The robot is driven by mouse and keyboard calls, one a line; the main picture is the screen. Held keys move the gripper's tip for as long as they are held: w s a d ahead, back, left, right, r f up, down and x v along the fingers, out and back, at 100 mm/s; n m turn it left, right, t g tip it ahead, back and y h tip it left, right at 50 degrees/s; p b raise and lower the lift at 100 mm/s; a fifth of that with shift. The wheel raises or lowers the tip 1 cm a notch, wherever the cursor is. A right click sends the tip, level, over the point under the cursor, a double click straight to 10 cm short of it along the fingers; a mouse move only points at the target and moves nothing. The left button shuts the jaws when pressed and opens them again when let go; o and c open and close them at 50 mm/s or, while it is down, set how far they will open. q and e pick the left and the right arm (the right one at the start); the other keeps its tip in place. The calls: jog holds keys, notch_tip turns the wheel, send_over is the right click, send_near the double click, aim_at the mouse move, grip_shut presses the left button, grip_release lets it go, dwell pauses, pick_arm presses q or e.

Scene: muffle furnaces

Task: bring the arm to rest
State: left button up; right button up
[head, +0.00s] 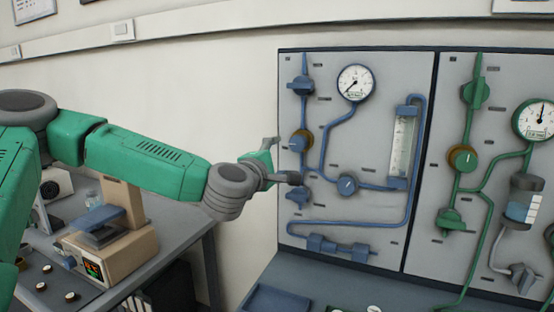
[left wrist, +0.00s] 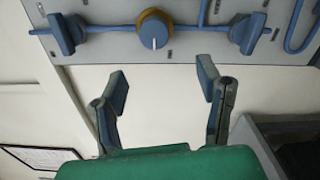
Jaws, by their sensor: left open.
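My left arm comes in from the left in the head view, green with grey joints. My left gripper (head: 277,162) is open and empty, close to the left edge of the blue-piped panel. In the left wrist view its two fingers (left wrist: 164,95) are spread apart with bare wall between them. A blue knob with a brass collar (head: 299,143) is just right of the gripper. The same knob (left wrist: 154,30) shows beyond the fingertips in the wrist view, apart from them. My right gripper is not in view.
The blue-piped panel (head: 385,230) carries a gauge (head: 355,82) and a flow tube (head: 401,146). A green-piped panel (head: 490,75) stands to its right. A beige device (head: 125,250) sits on a bench at lower left, below my arm. A blue tray (head: 275,299) lies under the panel.

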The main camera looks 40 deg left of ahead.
pick_arm(q)
jog(key=shift+s+d, duration=0.1)
jog(key=shift+s, duration=0.2)
